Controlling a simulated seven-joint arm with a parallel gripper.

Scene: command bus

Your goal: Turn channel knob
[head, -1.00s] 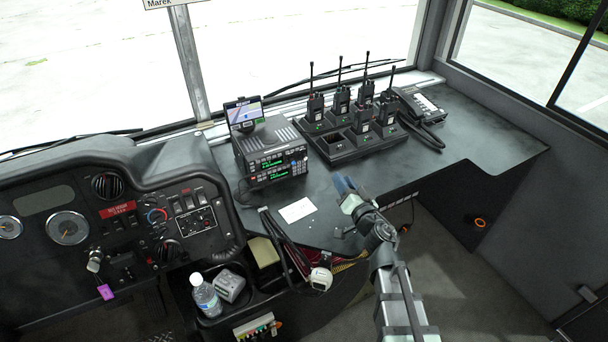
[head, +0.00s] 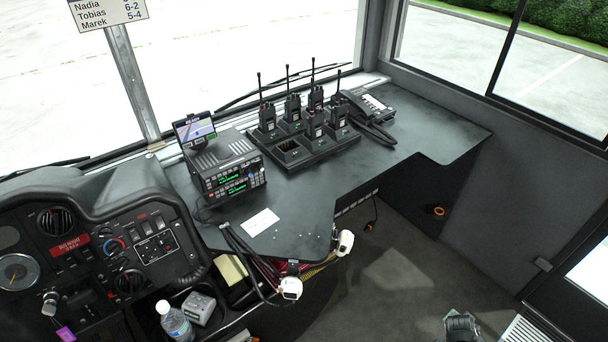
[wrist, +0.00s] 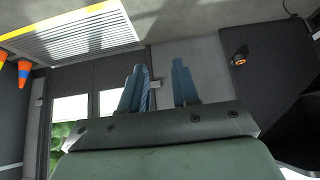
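Two stacked black radio units (head: 232,178) with green-lit displays sit on the left part of the dark desk in the head view. Small knobs (head: 254,172) show at the right of their front; I cannot tell which one is the channel knob. The wrist view shows no radio. My gripper (wrist: 163,88) has two blue fingers standing apart with nothing between them, over the floor side of the cab. In the head view only a dark part of my arm shows at the bottom edge, well away from the radios; the fingers are out of that picture.
Several handheld radios with antennas stand in a charger (head: 302,150) behind the radios, beside a phone handset (head: 368,104). A white card (head: 260,222) lies in front. Cables and two white-ended devices (head: 344,242) hang at the desk's front edge. A bottle (head: 174,322) stands below.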

